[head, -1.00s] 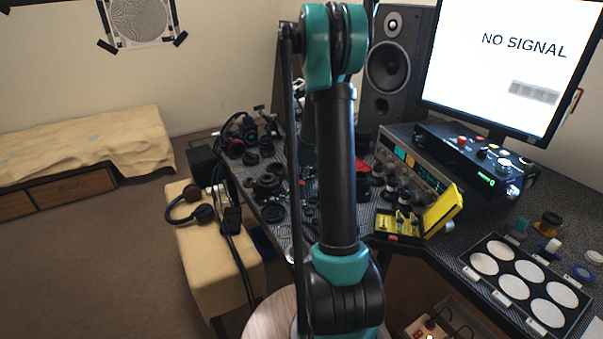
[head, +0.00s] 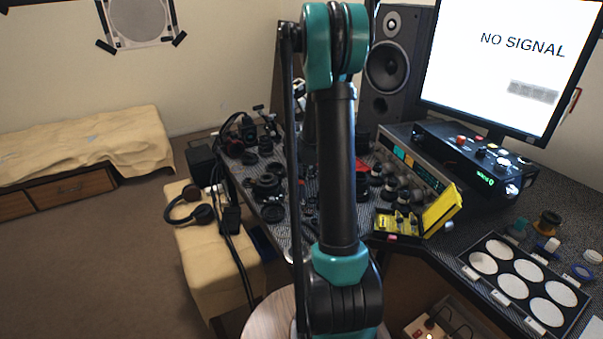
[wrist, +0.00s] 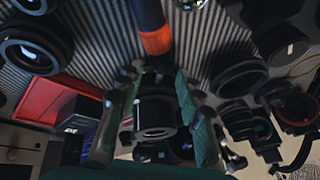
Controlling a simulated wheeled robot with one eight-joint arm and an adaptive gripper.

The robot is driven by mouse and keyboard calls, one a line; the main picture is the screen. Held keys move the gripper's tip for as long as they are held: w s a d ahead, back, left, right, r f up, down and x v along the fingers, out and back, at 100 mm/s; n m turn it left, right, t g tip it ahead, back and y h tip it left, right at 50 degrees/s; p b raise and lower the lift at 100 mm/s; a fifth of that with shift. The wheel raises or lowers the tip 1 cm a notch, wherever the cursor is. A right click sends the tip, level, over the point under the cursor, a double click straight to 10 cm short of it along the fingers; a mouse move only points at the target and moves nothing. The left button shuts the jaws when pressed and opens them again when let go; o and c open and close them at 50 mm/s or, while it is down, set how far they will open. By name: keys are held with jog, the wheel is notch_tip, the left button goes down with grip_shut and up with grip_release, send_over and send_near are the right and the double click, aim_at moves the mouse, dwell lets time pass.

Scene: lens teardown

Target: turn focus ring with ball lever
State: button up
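In the wrist view my gripper (wrist: 158,76) has its two green-padded fingers spread apart. A dark cylindrical lens part (wrist: 156,116) shows between the fingers, with gaps visible at its sides. I cannot tell whether it is the focus ring's lens. A blue and orange rod-like thing (wrist: 155,36) lies just past the fingertips. I cannot make out a ball lever. In the head view my arm hides my gripper and part of the bench.
Dark lens parts crowd the wrist view, such as one at the upper left (wrist: 35,50) and one at the right (wrist: 238,75). In the head view a yellow case (head: 440,209) stands open on the desk, near a tray of white discs (head: 487,286). A speaker (head: 391,65) stands behind.

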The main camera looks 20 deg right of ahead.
jog(key=v, duration=1.2)
dwell(0.5)
